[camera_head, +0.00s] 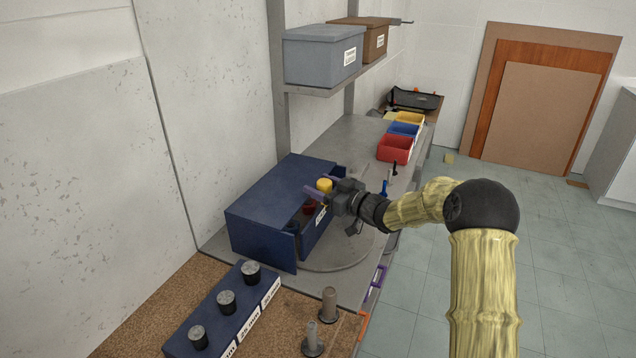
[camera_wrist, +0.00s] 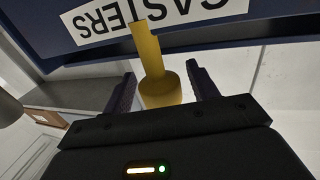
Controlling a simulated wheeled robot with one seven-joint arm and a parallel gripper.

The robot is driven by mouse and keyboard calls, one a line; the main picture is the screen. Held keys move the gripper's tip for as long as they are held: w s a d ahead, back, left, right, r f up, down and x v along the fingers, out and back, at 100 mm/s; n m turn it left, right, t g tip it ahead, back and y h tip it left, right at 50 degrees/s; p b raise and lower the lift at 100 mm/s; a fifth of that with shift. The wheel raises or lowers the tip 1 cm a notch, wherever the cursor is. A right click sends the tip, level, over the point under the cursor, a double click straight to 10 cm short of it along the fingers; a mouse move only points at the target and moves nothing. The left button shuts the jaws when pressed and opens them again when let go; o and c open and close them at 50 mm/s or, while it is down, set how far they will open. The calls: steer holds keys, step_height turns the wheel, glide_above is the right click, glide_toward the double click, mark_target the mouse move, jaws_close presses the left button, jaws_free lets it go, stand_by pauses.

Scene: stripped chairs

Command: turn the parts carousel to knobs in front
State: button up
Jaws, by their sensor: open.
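The parts carousel shows as a dark blue box (camera_head: 268,200) on a round grey plate (camera_head: 345,258) on the bench. A white label facing the bench's front edge is partly hidden by my gripper in the head view. In the wrist view a label (camera_wrist: 108,20) reads CASTERS, upside down, on a dark blue face. A yellow peg (camera_wrist: 152,60) with a wider round end stands out below this label, and a yellow piece shows in the head view (camera_head: 324,185). My gripper (camera_wrist: 161,75) is open, its dark purple fingers either side of the peg.
A blue rack (camera_head: 225,315) with several black knobs and loose grey posts (camera_head: 328,303) stand in front. Red (camera_head: 395,149), blue and yellow bins stand farther back along the bench. A shelf above holds a grey box (camera_head: 322,55) and a brown box. Open floor lies right.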

steer(key=shift+w+a, duration=0.4)
steer(key=shift+a, duration=0.2)
jaws_close()
